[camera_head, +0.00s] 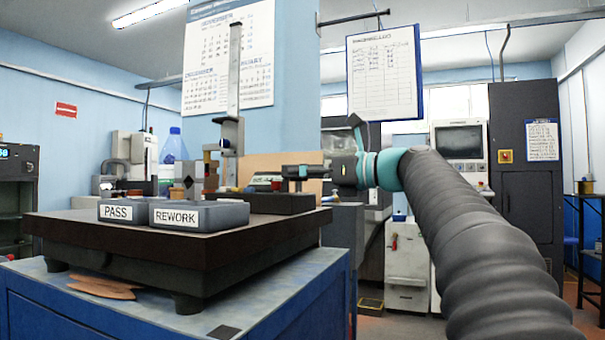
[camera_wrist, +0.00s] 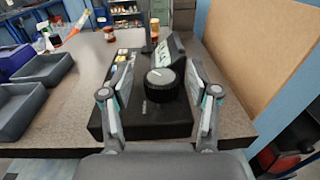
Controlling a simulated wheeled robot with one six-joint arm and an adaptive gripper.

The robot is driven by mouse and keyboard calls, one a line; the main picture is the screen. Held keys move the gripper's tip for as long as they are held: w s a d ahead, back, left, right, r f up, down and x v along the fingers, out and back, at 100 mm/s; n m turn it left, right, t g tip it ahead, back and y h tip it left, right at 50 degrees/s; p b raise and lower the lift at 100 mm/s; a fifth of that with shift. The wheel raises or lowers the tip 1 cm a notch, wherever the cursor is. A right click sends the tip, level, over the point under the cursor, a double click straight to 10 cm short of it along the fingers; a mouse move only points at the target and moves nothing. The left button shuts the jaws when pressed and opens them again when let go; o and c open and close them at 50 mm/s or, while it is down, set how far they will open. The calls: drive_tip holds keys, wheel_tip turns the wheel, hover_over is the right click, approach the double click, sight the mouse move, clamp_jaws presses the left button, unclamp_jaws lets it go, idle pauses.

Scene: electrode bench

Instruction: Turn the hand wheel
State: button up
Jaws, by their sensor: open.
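A black round hand wheel (camera_wrist: 160,84) sits on a dark instrument base (camera_wrist: 150,125) in the wrist view. The base also shows at the bench edge in the head view (camera_head: 275,203). My gripper (camera_wrist: 160,72) is open, with one finger on each side of the wheel. A gap shows on both sides, and contact cannot be told. In the head view my gripper (camera_head: 300,172) reaches in from the right over the base. The wheel cannot be made out there.
PASS (camera_head: 123,211) and REWORK (camera_head: 198,216) bins stand on the dark slab (camera_head: 150,240). A tall stand (camera_head: 233,120) rises behind them. A tan board (camera_wrist: 260,50) borders the right of the wrist view. A dial-like display (camera_wrist: 170,52) sits just behind the wheel.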

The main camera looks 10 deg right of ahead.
drive_tip(key=shift+w+a, duration=0.2)
drive_tip(key=shift+a, duration=0.05)
clamp_jaws()
drive_tip(key=shift+d, duration=0.2)
drive_tip(key=shift+s+a+r+m+t+h, duration=0.1)
drive_tip(key=shift+a+m+t+h, duration=0.1)
drive_tip(key=shift+m+t+h, duration=0.1)
idle(0.5)
drive_tip(key=shift+m+t+h, duration=0.3)
drive_tip(key=shift+t, duration=0.1)
